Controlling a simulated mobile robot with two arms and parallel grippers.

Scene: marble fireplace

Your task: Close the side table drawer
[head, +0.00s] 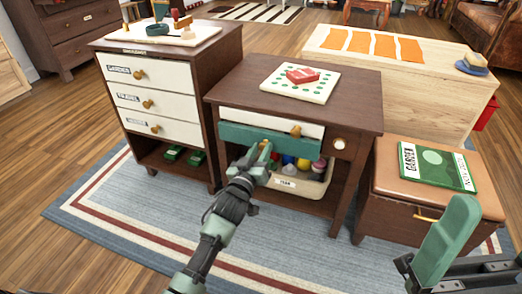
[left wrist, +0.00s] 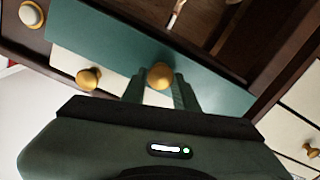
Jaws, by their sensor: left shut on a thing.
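The dark brown side table (head: 225,85) stands in the middle of the head view. Its front has a white panel with a gold knob (head: 296,130) and, under it, a green drawer front (head: 240,135). In the left wrist view the green front (left wrist: 105,35) crosses the picture, with a gold knob (left wrist: 160,76) between my fingers. My left gripper (head: 263,150) is shut on that knob. How far the drawer stands out is hard to tell. My right gripper (head: 445,240) shows partly at lower right, apart from the table; its jaw opening is unclear.
A bin (head: 290,183) with colourful balls sits on the shelf below. A cabinet with white drawers (head: 150,75) stands left. At right are a brown leather stool (head: 385,180) with a green book (head: 438,167), and a pale wooden chest (head: 400,85). Striped rug (head: 120,215) lies in front, clear.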

